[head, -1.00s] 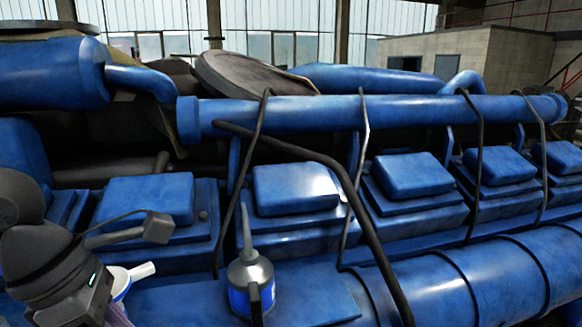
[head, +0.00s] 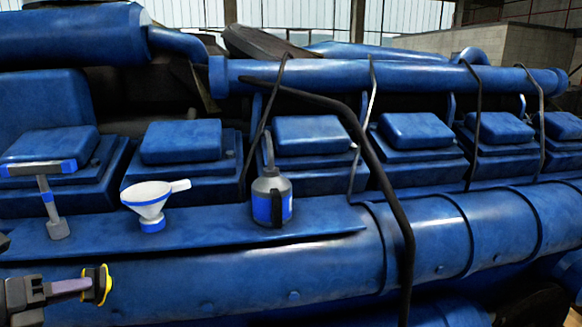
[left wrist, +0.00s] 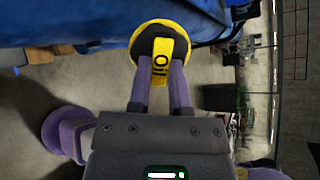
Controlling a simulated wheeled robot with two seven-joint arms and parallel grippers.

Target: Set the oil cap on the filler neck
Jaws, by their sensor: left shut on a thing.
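The oil cap (head: 104,285) is black and yellow and shows edge-on at the lower left of the head view. In the left wrist view the cap (left wrist: 163,48) shows a yellow bar lettered "OIL" across its face. My left gripper (head: 86,286) is shut on the cap by that bar, its purple fingers (left wrist: 160,85) on either side. It holds the cap in front of the blue engine, below the ledge. I cannot make out the filler neck in either view. My right gripper is not in view.
On the engine's blue ledge (head: 215,222) stand a T-handled tool (head: 50,205), a white funnel (head: 147,200) and a grey-blue oil can (head: 271,196). A dark pipe (head: 385,190) slants down over the engine front. Free floor shows in the wrist view.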

